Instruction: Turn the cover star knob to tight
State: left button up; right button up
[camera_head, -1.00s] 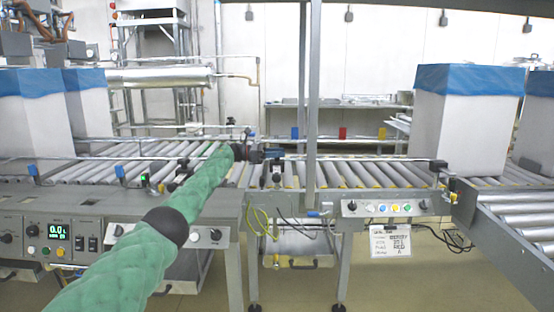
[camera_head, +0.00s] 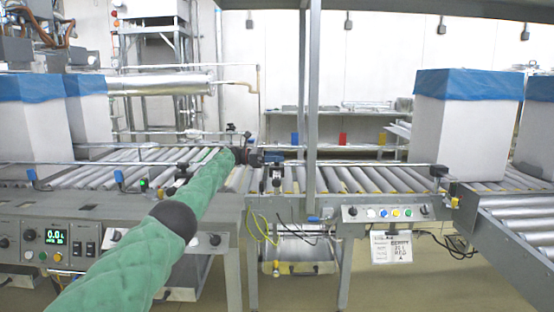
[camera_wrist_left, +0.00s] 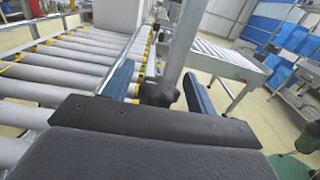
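In the left wrist view a black star knob (camera_wrist_left: 159,93) sits on a grey metal post, between the two blue fingers of my left gripper (camera_wrist_left: 158,73). The fingers are apart, with visible gaps to the knob on both sides. In the head view my green left arm reaches from the bottom left to the conveyor, and my left gripper (camera_head: 274,157) is small and dark beside the upright post. The knob cannot be made out surely there. My right gripper is not in view.
Roller conveyors (camera_head: 350,178) run across the scene, with a front rail above them. White boxes with blue liners (camera_head: 468,84) stand at the right and left. A control panel (camera_head: 388,212) hangs in front. A grey upright post (camera_head: 313,110) stands just right of my gripper.

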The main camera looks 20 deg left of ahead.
pick_arm(q)
jog(key=shift+f, duration=0.15)
jog(key=p+v, duration=0.1)
jog(key=v, duration=0.6)
jog(key=shift+a, duration=0.35)
jog(key=shift+s, duration=0.1)
jog(key=shift+f, duration=0.1)
